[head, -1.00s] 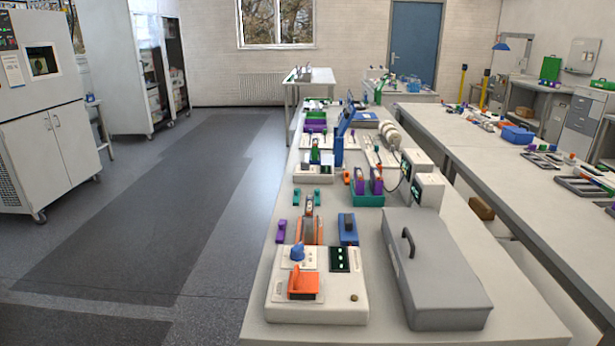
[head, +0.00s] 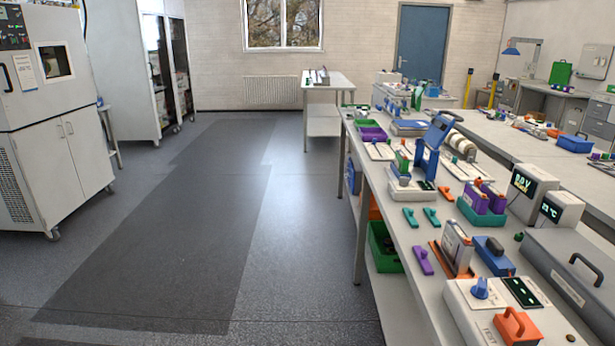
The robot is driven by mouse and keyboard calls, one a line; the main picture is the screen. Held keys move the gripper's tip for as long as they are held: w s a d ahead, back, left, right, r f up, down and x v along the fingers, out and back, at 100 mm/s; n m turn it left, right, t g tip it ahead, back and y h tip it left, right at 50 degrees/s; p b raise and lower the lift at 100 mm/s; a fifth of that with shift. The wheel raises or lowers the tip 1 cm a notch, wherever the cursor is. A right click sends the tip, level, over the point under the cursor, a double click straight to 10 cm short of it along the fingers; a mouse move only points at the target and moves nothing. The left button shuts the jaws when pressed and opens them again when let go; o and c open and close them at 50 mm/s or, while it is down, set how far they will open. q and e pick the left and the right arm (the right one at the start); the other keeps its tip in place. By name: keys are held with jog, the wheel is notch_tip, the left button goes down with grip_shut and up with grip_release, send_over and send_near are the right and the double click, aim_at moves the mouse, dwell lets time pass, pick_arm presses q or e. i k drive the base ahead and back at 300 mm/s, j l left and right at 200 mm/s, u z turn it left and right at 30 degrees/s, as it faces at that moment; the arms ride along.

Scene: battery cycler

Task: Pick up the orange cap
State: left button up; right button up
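An orange piece with a raised handle (head: 516,327) sits on top of the white device (head: 480,310) at the lower right, cut by the bottom edge of the view. I cannot tell whether this piece is the orange cap. Another orange item, a holder (head: 446,262), stands behind it on the workbench (head: 400,205). Neither of my grippers is in view.
The bench runs along the right, with a blue block (head: 494,256), a purple piece (head: 422,260), teal pieces (head: 411,217) and a grey case (head: 575,265). A green bin (head: 384,247) sits below. The floor (head: 285,230) left of the bench is clear.

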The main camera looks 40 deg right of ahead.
aim_at(445, 192)
jog(key=i+j+z, duration=0.1)
jog(key=i+z, duration=0.15)
jog(key=i, duration=0.3)
jog(key=i+j+z, duration=0.3)
jog(key=i, duration=0.2)
jog(key=i+l+z, duration=0.1)
jog(key=i+z, duration=0.75)
jog(key=i+j+z, duration=0.1)
jog(key=i+z, duration=0.3)
jog(key=i+j+z, duration=0.2)
jog(key=z, duration=0.2)
jog(key=i+j+z, duration=0.45)
jog(key=k+l, duration=0.05)
jog(key=k, duration=0.05)
